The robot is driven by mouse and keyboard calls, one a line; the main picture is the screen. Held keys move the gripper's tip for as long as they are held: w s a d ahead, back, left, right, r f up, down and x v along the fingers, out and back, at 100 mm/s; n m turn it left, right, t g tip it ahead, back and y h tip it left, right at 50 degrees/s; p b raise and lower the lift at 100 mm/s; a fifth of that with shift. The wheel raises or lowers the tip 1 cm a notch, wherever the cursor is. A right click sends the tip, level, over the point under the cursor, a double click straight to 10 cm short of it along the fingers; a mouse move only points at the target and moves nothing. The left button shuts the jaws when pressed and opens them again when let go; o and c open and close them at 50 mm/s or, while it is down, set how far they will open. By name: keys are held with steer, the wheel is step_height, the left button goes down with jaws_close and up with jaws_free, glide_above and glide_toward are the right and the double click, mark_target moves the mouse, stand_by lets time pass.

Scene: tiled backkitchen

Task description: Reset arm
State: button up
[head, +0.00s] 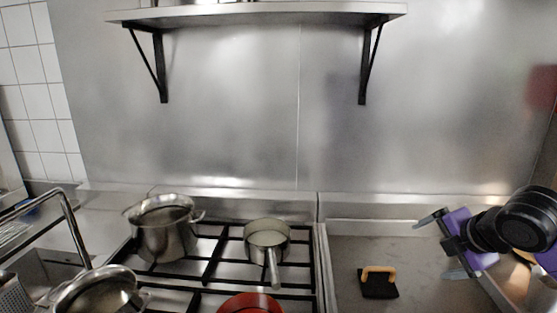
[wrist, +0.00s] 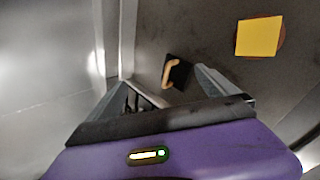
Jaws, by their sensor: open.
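My gripper (head: 445,245) is at the right of the head view, above the steel counter (head: 345,242). Its fingers are apart and nothing is between them. A black piece with a tan handle (head: 379,284) lies on the counter, to the left of and below my gripper in the head view. It also shows in the wrist view (wrist: 180,73), beyond the fingers and apart from them. My purple gripper body fills the bottom of the wrist view, with the two fingers (wrist: 170,92) reaching up from it.
A stove (head: 207,262) to the left bears a large pot (head: 165,240), a small saucepan (head: 267,240) and a red pan (head: 249,303). A shelf (head: 260,14) hangs on the steel back wall. A yellow square (wrist: 259,37) is on the counter in the wrist view.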

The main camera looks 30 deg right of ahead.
steer(key=w+a+r+m+t+h, duration=0.1)
steer(key=w+a+r+m+t, duration=0.3)
steer(key=a+r+m+t, duration=0.35)
steer(key=w+a+r+m+t+h, duration=0.1)
steer(key=w+a+r+m+t, duration=0.3)
steer(key=a+r+m+t, duration=0.35)
steer(key=s+a+f+g+y, duration=0.1)
steer(key=s+a+f+g, duration=0.1)
steer(key=s+a+f, duration=0.5)
steer(key=s+a+f+m+g+y, duration=0.1)
steer(key=s+a+f+g+y, duration=0.1)
steer(key=s+a+f, duration=0.4)
steer(key=s+a+f+g+y, duration=0.2)
steer(key=s+a+f, duration=0.5)
steer(key=s+f, duration=0.7)
steer(key=s+g, duration=0.1)
steer(key=s, duration=0.6)
steer(key=shift+s+a+m+g, duration=0.3)
steer(key=shift+s+m, duration=0.1)
